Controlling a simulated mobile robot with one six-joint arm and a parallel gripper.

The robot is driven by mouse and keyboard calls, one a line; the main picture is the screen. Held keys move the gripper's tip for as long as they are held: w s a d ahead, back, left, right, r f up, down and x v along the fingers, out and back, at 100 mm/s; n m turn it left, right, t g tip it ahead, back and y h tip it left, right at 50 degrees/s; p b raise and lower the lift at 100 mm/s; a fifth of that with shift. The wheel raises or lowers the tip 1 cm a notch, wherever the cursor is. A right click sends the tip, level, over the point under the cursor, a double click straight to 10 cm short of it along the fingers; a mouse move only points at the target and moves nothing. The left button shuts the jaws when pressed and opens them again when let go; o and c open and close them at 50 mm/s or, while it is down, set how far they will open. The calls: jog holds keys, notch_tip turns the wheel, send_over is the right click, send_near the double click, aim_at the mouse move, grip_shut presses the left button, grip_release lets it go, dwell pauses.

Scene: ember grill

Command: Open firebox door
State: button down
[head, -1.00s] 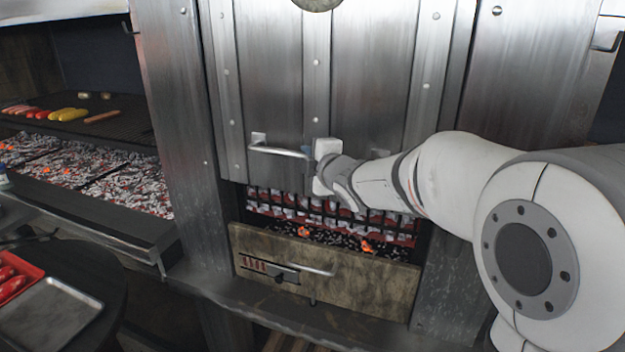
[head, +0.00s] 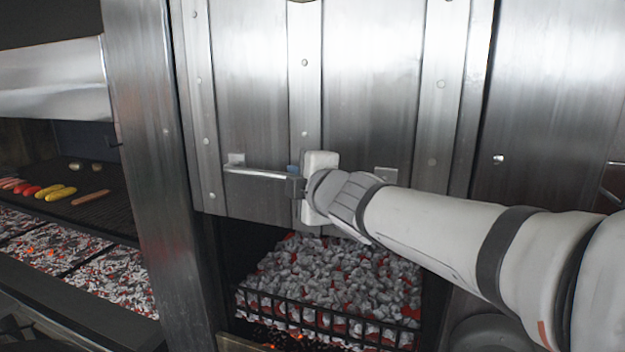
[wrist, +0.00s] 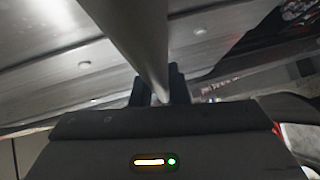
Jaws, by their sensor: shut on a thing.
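The firebox door (head: 370,85) is a riveted brushed-metal panel in the head view. It stands raised, with an open gap below its lower edge. A coal basket (head: 335,290) with grey and red glowing coals shows in that gap. The door's horizontal bar handle (head: 258,174) is near its bottom edge. My gripper (head: 296,184) is shut on this handle, around its middle. In the wrist view the handle (wrist: 140,40) runs as a pale bar between the dark fingers of my gripper (wrist: 158,88). My wrist and arm hide the handle's right part.
On the left is a grill grate (head: 110,212) with sausages and corn-like yellow pieces (head: 55,192), over beds of hot coals (head: 105,278). A metal post (head: 150,170) stands between grill and firebox. My arm crosses the right side.

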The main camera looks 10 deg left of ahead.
jog(key=shift+r, duration=0.4)
jog(key=c, duration=1.4)
grip_release()
jog(key=shift+s+f, duration=0.1)
jog(key=shift+c, duration=0.2)
jog(key=shift+o, duration=0.2)
jog(key=shift+f, duration=0.1)
jog(key=p+v, duration=0.2)
jog(key=v, duration=0.5)
jog(key=shift+s+d, duration=0.25)
jog(key=shift+s, duration=0.05)
